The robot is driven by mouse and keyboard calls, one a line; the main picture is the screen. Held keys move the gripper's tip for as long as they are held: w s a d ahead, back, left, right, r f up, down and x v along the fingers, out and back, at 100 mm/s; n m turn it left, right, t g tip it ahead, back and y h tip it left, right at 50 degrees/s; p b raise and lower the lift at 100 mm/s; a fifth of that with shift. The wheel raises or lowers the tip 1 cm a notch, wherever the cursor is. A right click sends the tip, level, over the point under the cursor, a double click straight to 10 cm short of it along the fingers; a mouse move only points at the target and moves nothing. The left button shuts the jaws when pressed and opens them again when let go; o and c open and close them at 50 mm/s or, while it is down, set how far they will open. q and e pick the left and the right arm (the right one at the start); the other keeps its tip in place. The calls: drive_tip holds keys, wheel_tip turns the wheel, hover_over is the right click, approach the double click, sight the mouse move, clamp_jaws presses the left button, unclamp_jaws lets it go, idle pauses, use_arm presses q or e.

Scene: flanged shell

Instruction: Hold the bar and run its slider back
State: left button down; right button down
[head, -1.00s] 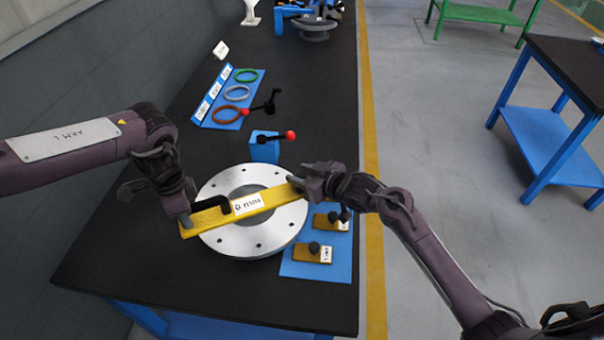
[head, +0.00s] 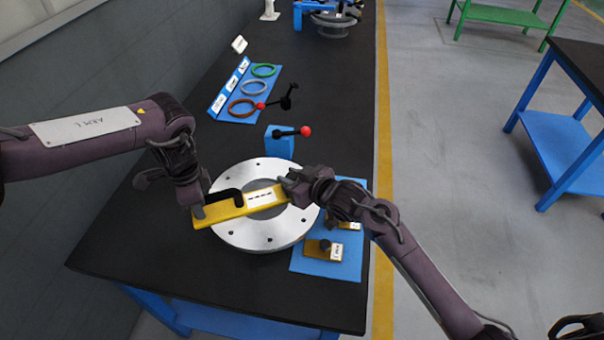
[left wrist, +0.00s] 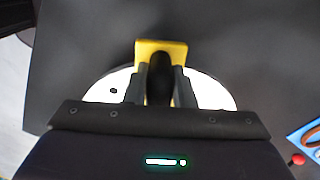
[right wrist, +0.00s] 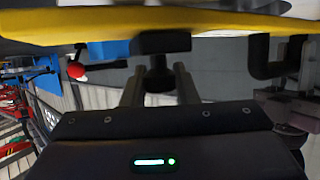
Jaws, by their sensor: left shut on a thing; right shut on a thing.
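The yellow bar (head: 225,209), with a white label and a black bracket-like handle (head: 228,193), spans the upper face of the silver flanged disc (head: 262,236). I cannot tell whether it touches the disc. My left gripper (head: 198,211) is shut on a black grip (left wrist: 160,78) at the bar's left end. My right gripper (head: 288,183) is at the right part of the bar, shut on the black knob (right wrist: 157,80) of the slider (right wrist: 164,43). The bar (right wrist: 110,24) crosses the top of the right wrist view. The right gripper hides the bar's right end in the head view.
A blue block with a red-knobbed lever (head: 279,143) stands behind the disc. A blue board with several rings (head: 254,87) lies farther back. A blue mat (head: 312,263) with yellow knobbed pieces (head: 322,249) is at front right. The black table (head: 150,260) is clear at front left.

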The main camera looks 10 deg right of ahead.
drive_tip(key=shift+a, duration=0.1)
drive_tip(key=c, duration=1.1)
unclamp_jaws()
drive_tip(key=v, duration=1.2)
use_arm(q)
drive_tip(key=c, duration=1.1)
unclamp_jaws()
drive_tip(key=shift+d, duration=0.1)
drive_tip(key=shift+c, duration=0.2)
drive_tip(key=shift+r, duration=0.1)
